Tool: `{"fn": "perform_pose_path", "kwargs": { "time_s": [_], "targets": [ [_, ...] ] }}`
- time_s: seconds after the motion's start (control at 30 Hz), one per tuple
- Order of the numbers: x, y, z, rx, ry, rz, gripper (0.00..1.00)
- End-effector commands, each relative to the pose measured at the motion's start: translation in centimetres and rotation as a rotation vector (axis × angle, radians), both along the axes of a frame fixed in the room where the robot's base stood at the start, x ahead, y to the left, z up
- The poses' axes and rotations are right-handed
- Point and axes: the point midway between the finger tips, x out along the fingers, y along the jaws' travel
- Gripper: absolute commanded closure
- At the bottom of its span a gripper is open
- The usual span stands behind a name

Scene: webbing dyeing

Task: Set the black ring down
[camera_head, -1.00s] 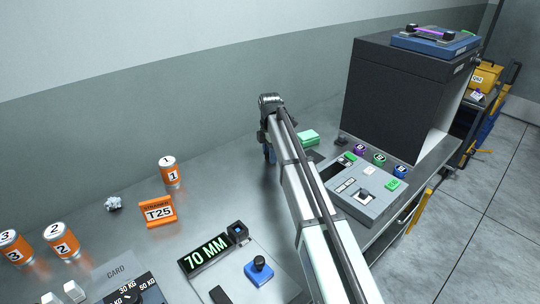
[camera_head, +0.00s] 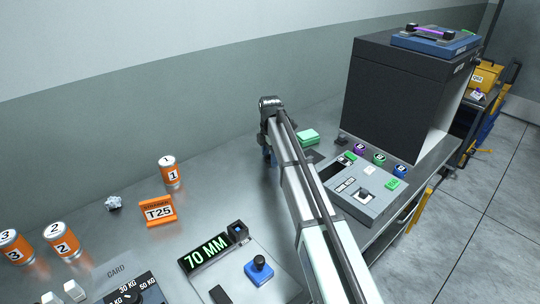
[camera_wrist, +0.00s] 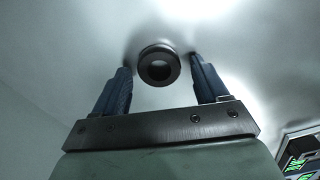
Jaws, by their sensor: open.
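The black ring (camera_wrist: 143,72) shows in the wrist view, on or just above the bright metal table surface. It lies between the two blue fingers of my gripper (camera_wrist: 160,76), near their tips. The fingers are spread, with a visible gap on each side of the ring. In the head view my gripper (camera_head: 268,152) points down at the bench behind my arm, which mostly hides it. The ring cannot be seen in the head view.
The control panel (camera_head: 348,207) and a green block (camera_head: 308,136) are right of my gripper. A black cabinet (camera_head: 390,100) stands behind.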

Motion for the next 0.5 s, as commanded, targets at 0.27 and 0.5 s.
{"fn": "perform_pose_path", "kwargs": {
  "time_s": [0.27, 0.5],
  "targets": [
    [0.1, 0.0, 2.3, 0.0, -0.001, 0.0, 0.27],
    [0.1, 0.0, 6.8, 0.0, -0.002, 0.0, 0.27]
  ]
}}
